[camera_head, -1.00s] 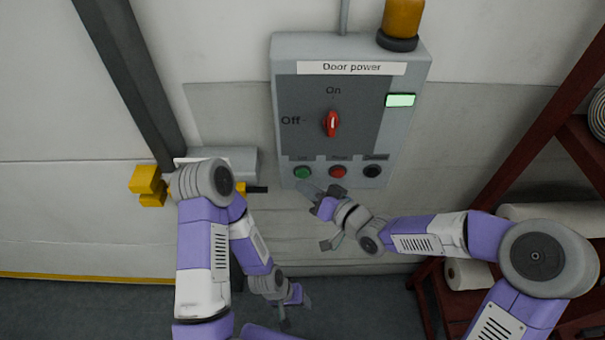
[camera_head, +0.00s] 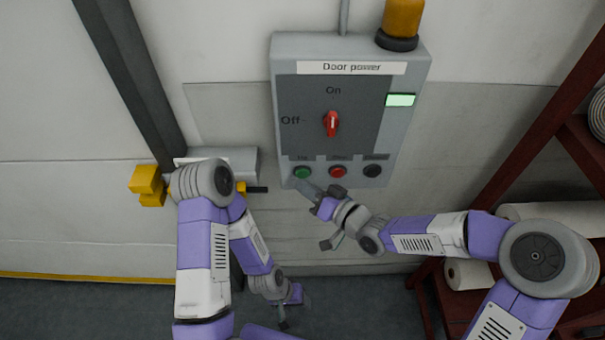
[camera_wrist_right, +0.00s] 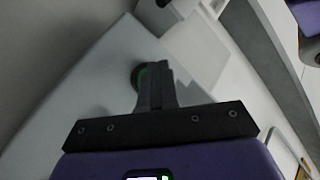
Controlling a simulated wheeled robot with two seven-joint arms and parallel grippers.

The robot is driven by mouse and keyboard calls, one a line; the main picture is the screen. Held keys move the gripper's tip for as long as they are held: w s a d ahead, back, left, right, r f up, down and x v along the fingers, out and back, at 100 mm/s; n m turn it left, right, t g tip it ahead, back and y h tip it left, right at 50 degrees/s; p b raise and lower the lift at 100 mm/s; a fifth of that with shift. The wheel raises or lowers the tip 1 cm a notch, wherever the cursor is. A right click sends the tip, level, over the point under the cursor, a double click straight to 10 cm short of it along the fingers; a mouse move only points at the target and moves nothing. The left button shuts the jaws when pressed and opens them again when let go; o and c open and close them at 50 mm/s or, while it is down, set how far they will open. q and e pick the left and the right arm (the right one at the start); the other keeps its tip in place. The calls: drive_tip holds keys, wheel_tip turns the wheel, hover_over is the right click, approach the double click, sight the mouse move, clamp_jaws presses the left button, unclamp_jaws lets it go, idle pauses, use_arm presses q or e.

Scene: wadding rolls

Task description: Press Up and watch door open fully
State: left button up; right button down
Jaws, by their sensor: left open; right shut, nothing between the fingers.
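The grey control box (camera_head: 423,62) labelled "Door power" is on the wall, its red rotary switch (camera_head: 331,124) upright towards "On". Along its bottom are a green button (camera_head: 303,172) at the left, a red button (camera_head: 338,172) and a black button (camera_head: 373,171); their small labels are blurred. My right gripper (camera_head: 302,185) is shut and empty, its tips just below the green button. My left gripper (camera_head: 284,322) hangs low, open, near the floor.
A pale green indicator (camera_head: 400,100) is lit on the box, and an amber lamp (camera_head: 402,18) stands on top. A dark post (camera_head: 130,80) and yellow fitting (camera_head: 148,181) are at left. A dark red rack (camera_head: 535,125) with white rolls (camera_head: 468,274) is at right.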

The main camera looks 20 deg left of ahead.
drive_tip(key=shift+w, duration=0.1)
idle(0.7)
drive_tip(key=shift+w+a, duration=0.1)
drive_tip(key=shift+w, duration=0.25)
